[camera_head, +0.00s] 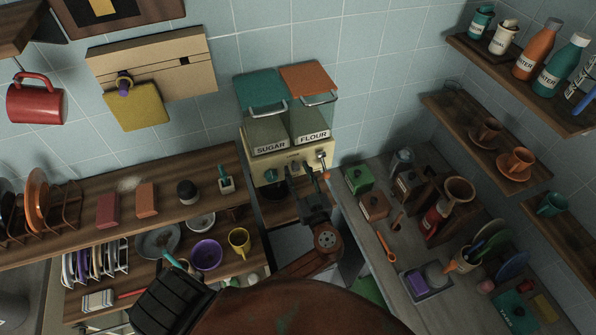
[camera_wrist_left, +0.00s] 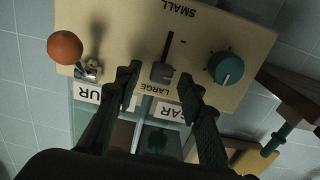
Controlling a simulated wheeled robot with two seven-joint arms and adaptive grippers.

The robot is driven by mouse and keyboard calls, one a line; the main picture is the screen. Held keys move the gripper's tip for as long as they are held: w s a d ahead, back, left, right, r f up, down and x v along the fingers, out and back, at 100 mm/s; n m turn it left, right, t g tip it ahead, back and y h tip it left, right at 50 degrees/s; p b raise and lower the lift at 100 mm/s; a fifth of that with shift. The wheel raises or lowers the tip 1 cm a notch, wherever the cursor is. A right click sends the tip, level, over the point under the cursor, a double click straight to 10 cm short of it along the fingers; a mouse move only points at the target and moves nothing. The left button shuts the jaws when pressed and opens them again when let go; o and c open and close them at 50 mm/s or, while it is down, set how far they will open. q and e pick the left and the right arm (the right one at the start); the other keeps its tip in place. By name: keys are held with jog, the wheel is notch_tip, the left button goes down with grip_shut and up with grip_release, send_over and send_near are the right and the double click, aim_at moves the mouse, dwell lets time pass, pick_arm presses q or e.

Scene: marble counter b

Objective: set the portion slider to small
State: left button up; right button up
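The dispenser (camera_head: 293,160) is a cream unit with bins labelled SUGAR and FLOUR on top, against the tiled wall. In the left wrist view its front panel (camera_wrist_left: 120,25) shows upside down. The portion slider knob (camera_wrist_left: 162,73) is grey and sits at the LARGE end of a dark slot; SMALL is printed by the other end. My left gripper (camera_wrist_left: 160,84) is open, its fingertips on either side of the knob with gaps; contact does not show. In the head view my left gripper (camera_head: 312,192) is in front of the panel. My right gripper is not identifiable.
Beside the slider are a teal dial (camera_wrist_left: 226,68) and a lever with an orange ball (camera_wrist_left: 65,48). A wooden shelf (camera_head: 110,225) with dishes is on the left. A grey counter (camera_head: 385,255) with several boxes and bottles is on the right.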

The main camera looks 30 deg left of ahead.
pick_arm(q)
jog(key=shift+c, duration=0.4)
grip_shut()
